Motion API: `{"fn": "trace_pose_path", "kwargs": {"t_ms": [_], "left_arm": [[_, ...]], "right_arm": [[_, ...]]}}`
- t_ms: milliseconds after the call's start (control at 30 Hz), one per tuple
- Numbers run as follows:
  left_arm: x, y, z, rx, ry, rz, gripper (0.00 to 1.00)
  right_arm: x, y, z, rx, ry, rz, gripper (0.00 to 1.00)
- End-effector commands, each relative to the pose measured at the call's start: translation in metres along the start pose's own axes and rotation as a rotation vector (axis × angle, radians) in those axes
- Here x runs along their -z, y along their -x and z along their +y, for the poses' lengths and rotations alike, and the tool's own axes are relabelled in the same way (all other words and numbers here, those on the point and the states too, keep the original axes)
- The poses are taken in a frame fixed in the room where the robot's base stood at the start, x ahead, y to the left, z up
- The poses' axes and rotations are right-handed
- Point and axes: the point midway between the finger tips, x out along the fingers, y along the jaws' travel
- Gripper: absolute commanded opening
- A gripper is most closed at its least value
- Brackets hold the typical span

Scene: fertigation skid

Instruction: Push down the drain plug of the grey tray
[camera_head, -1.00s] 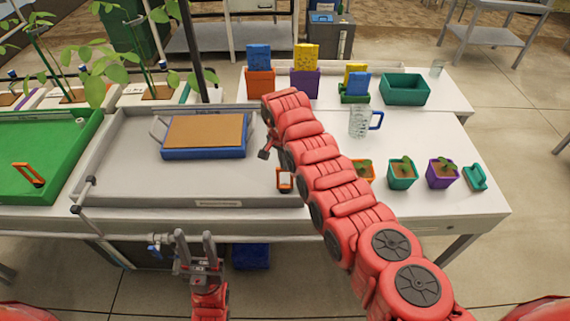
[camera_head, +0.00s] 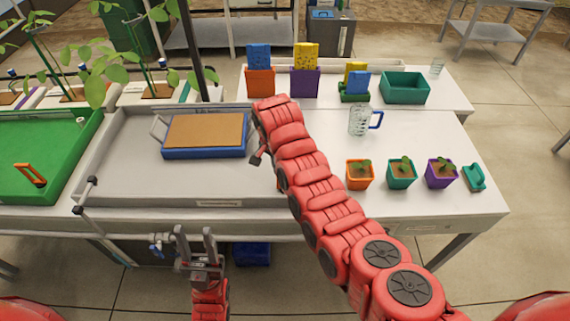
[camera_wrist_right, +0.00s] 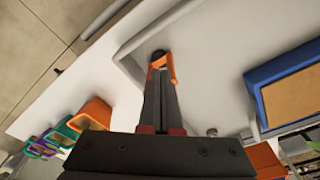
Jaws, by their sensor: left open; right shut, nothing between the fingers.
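The grey tray (camera_head: 130,182) lies on the bench at the middle left. Its drain plug, with an orange handle (camera_wrist_right: 170,65) and dark round top, shows in the right wrist view near a tray corner. In the head view my right arm hides it. My right gripper (camera_wrist_right: 160,78) is shut and empty, its fingertips at the near side of the plug and overlapping it in the picture. I cannot tell whether they touch. My left gripper (camera_head: 195,234) is open and empty, pointing up in front of the bench edge.
A blue tray with a brown slab (camera_head: 205,131) lies in the grey tray. A green tray (camera_head: 50,150) with its own orange handle (camera_head: 30,174) is at left. Potted seedlings (camera_head: 401,172) and a glass jug (camera_head: 360,120) stand right of my right arm.

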Motion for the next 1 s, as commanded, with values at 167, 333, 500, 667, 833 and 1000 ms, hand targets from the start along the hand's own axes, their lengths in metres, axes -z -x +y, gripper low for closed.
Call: {"fn": "trace_pose_path", "kwargs": {"t_ms": [167, 333, 500, 667, 833, 1000], "left_arm": [[-0.003, 0.019, 0.001, 0.0, 0.0, 0.0, 0.47], [0.001, -0.007, 0.0, 0.0, 0.0, 0.001, 0.47], [0.001, -0.005, 0.0, 0.0, 0.0, 0.0, 0.47], [0.0, -0.002, 0.0, 0.0, 0.0, 0.0, 0.47], [0.0, 0.0, 0.0, 0.0, 0.0, 0.0, 0.47], [0.0, 0.001, 0.0, 0.0, 0.0, 0.0, 0.47]], "right_arm": [[-0.001, 0.034, -0.003, 0.004, 0.002, 0.002, 0.0], [0.001, 0.081, 0.0, -0.005, 0.002, -0.003, 0.0], [-0.001, 0.11, -0.001, -0.007, 0.004, -0.002, 0.0], [-0.002, 0.134, -0.002, -0.009, 0.006, -0.003, 0.0], [-0.004, 0.149, -0.003, -0.01, 0.006, -0.005, 0.0], [-0.004, 0.154, -0.003, -0.012, 0.006, -0.008, 0.0]]}}
